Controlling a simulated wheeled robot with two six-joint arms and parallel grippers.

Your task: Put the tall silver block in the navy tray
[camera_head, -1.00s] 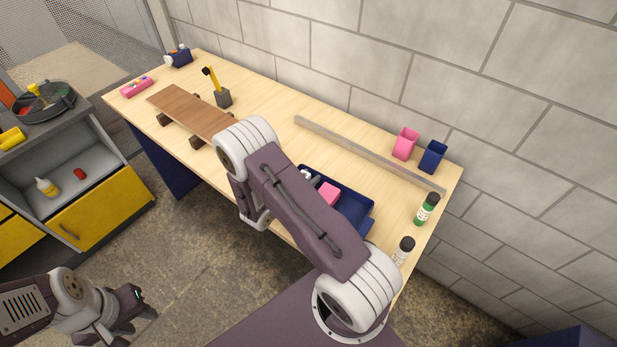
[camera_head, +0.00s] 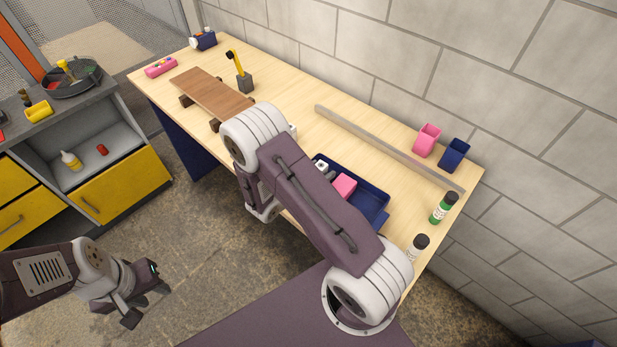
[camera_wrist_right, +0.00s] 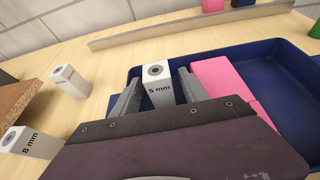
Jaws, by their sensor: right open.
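A silver block marked 5 mm (camera_wrist_right: 158,88) stands upright between the fingers of my right gripper (camera_wrist_right: 158,98), which is open with small gaps at both sides. The block appears to stand inside the left end of the navy tray (camera_wrist_right: 286,90), beside a pink block (camera_wrist_right: 222,82). In the head view the tray (camera_head: 375,197) is partly behind my right arm, with a silver block (camera_head: 322,167) in it; my right fingers are hidden there. A silver block marked 8 mm (camera_wrist_right: 32,143) and another silver block (camera_wrist_right: 66,77) stand outside the tray. My left gripper (camera_head: 145,298) hangs away from the table, its fingers unclear.
A wooden board (camera_head: 210,92) on dark supports lies left of the blocks. A long grey bar (camera_head: 385,147) runs behind the tray.

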